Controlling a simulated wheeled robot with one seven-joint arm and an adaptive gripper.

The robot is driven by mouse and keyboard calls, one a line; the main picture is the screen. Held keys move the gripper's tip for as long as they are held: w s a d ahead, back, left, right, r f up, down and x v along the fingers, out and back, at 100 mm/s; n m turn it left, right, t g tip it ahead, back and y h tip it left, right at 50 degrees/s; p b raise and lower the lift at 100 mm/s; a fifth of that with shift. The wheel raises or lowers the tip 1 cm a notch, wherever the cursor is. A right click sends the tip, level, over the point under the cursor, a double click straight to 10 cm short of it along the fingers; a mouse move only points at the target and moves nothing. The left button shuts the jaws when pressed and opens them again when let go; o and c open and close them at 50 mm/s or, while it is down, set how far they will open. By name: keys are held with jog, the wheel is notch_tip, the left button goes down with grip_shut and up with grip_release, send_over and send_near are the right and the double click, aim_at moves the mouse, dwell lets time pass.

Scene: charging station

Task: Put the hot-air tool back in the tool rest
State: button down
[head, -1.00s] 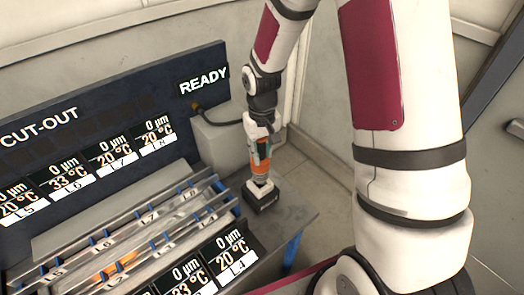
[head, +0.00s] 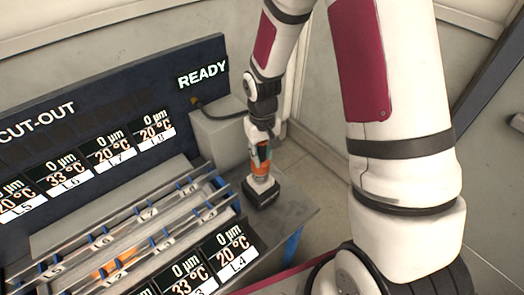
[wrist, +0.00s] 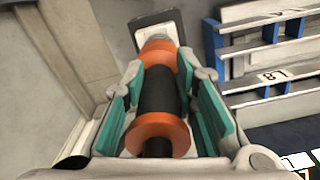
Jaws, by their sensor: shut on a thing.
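The hot-air tool (head: 261,169) has an orange body and appears upright at the right end of the bench, its dark block-shaped foot (head: 262,195) at bench level. Whether the foot touches the bench I cannot tell for sure. My gripper (head: 259,153) is shut around the tool from above. In the wrist view, the green pads of my gripper (wrist: 170,115) lie either side of the tool's black grip (wrist: 159,93), between two orange collars. The foot shows beyond, dark-rimmed with a pale top. I cannot make out a separate tool rest.
The rack of metal rails (head: 130,235) with blue supports lies left of the tool. A dark display panel (head: 90,135) reading "READY" stands behind it. A grey box (head: 215,133) with a cable is behind the tool. Bare bench (head: 290,205) shows to the right, near its edge.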

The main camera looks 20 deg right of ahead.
jog(key=shift+f, duration=0.3)
jog(key=c, duration=1.2)
grip_release()
notch_tip(320, 180, up, 12)
jog(key=shift+r, duration=0.1)
jog(key=shift+r, duration=0.1)
jog(key=s+r+t+b, duration=0.1)
jog(key=s+r+t, duration=0.1)
jog(key=s+r, duration=0.3)
jog(key=s+r+t, duration=0.1)
jog(key=s+r, duration=0.5)
jog(key=s+r+t+b, duration=0.1)
jog(key=s+r+t, duration=0.1)
jog(key=s+r, duration=0.3)
jog(key=shift+s+r+m+t+b, duration=0.3)
jog(key=shift+s+r, duration=0.05)
jog(key=shift+r, duration=0.35)
